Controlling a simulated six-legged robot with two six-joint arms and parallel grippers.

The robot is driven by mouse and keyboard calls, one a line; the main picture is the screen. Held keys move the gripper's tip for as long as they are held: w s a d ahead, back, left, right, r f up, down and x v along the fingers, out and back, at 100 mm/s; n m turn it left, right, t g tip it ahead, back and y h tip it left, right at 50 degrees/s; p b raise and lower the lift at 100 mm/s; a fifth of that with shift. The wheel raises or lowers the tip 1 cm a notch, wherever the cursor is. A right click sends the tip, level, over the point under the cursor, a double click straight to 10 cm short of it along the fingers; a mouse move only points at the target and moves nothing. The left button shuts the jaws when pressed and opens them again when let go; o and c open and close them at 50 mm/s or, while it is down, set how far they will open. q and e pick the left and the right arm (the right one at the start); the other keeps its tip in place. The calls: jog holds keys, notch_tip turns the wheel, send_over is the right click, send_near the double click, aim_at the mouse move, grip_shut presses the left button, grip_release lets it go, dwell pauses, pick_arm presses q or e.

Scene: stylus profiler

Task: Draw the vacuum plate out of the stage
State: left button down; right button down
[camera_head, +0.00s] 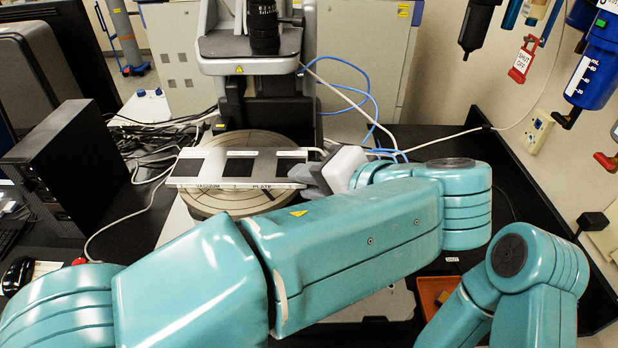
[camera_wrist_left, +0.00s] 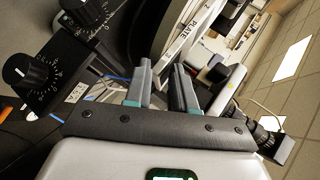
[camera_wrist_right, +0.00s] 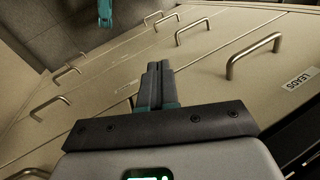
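The vacuum plate (camera_head: 238,183) is a flat pale plate with dark square patches and "VACUUM PLATE" lettering. It lies across the round stage (camera_head: 230,200) under the instrument head. My left gripper (camera_head: 308,177) is at the plate's right end in the head view. In the left wrist view its fingers (camera_wrist_left: 162,82) are apart, with the lettered plate (camera_wrist_left: 187,35) just beyond and in line with the gap. Whether the fingers touch the plate cannot be told. My right gripper (camera_wrist_right: 157,85) has its fingers together with nothing visible between them. It is away from the plate, before drawer fronts.
The instrument head (camera_head: 255,50) overhangs the stage. A black box (camera_head: 70,165) stands left, with loose cables nearby. Black knobs (camera_wrist_left: 30,72) show in the left wrist view. Drawers with metal handles (camera_wrist_right: 255,57) face my right gripper. An orange tray (camera_head: 432,292) lies low at right.

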pick_arm(q)
jog(key=shift+s+d, duration=0.1)
jog(key=shift+s, duration=0.05)
jog(key=shift+r+p, duration=0.5)
jog(key=shift+r, duration=0.15)
dwell(0.6)
notch_tip(320, 180, up, 3)
jog(key=shift+f+p, duration=0.1)
jog(key=shift+p, duration=0.2)
dwell(0.5)
notch_tip(320, 180, up, 5)
jog(key=shift+r, duration=0.1)
dwell(0.4)
